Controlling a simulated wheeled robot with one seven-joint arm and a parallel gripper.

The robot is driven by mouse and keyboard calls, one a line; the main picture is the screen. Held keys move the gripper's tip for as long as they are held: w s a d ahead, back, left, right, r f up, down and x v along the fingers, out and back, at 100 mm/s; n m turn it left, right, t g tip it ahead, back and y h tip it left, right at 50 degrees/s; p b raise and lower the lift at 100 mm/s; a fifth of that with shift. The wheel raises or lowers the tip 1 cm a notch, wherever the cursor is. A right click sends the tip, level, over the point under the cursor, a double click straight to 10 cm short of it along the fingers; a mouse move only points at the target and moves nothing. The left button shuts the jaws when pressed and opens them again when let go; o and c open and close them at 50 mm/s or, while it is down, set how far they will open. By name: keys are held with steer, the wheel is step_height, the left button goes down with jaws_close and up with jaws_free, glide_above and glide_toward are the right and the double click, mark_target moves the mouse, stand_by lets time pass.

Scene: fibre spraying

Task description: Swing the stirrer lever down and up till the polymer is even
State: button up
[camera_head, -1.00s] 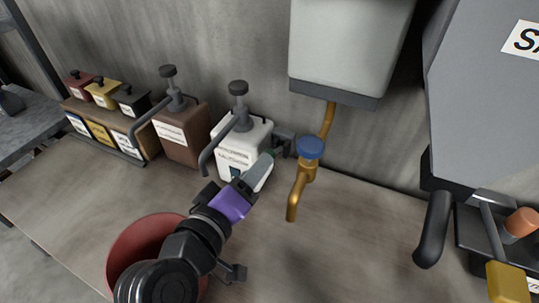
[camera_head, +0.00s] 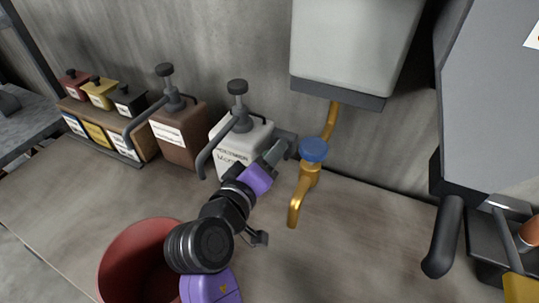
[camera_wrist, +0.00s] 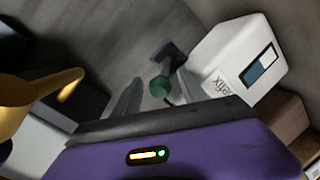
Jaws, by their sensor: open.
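A green knob (camera_wrist: 159,86) on a thin dark rod, which looks like the stirrer lever's end, shows in the wrist view. It appears between the fingers of my open gripper (camera_wrist: 157,95); I cannot tell whether they touch it. A dark bracket (camera_wrist: 168,58) stands behind it against the wall. In the head view my gripper (camera_head: 277,153) reaches to the right front of the white pump container (camera_head: 232,150), by a dark wall block (camera_head: 286,137). The knob is hidden there behind my gripper. The polymer itself is not seen.
A brass tap (camera_head: 302,190) with a blue handle stands close right of my gripper, under a white tank (camera_head: 350,45). A brown pump container (camera_head: 180,135) is to the left. A red bucket (camera_head: 125,265) stands in front. A black handle (camera_head: 443,235) hangs at right.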

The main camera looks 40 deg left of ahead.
jaws_close()
stand_by(1.4)
